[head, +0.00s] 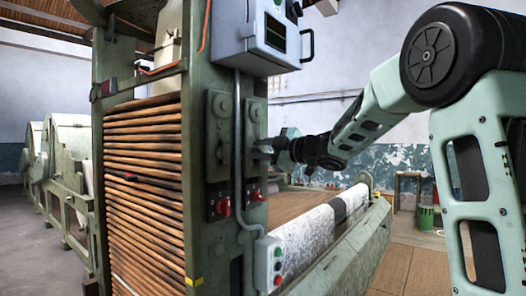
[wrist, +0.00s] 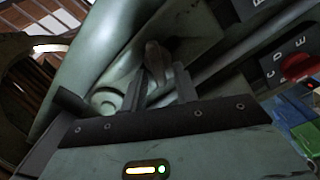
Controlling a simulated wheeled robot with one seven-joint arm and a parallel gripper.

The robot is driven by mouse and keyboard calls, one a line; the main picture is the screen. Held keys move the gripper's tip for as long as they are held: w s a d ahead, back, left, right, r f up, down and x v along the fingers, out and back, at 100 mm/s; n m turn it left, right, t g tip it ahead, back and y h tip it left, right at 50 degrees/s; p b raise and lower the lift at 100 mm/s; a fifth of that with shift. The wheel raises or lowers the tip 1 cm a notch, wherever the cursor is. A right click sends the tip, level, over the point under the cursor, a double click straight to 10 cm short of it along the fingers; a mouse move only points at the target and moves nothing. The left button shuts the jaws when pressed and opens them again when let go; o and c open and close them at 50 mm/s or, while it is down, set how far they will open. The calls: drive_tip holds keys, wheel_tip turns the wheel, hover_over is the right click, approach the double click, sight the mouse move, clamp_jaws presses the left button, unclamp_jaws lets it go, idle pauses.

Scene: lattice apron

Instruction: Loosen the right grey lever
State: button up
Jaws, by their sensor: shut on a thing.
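The right grey lever sits on the right-hand plate (head: 255,112) of the green machine post, and my gripper (head: 264,148) reaches it from the right. In the wrist view the lever (wrist: 154,58) shows as a short, worn, brownish-grey handle between the two fingers of my gripper (wrist: 160,84), which is shut on it. In the head view the fingers and wrist largely hide the lever. The left plate (head: 220,115) stands beside it, with no gripper on it.
Red knobs (head: 223,207) sit below the plates; one red knob (wrist: 297,67) is at the right in the wrist view. A grey conduit (head: 238,170) runs close by down to a button box (head: 268,263). A control box (head: 268,35) juts out above.

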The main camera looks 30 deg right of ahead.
drive_tip(key=shift+f, duration=0.1)
drive_tip(key=o, duration=0.6)
drive_tip(key=b+v, duration=0.2)
drive_tip(key=v, duration=1.5)
drive_tip(key=shift+s+d, duration=0.1)
drive_tip(key=shift+s, duration=0.15)
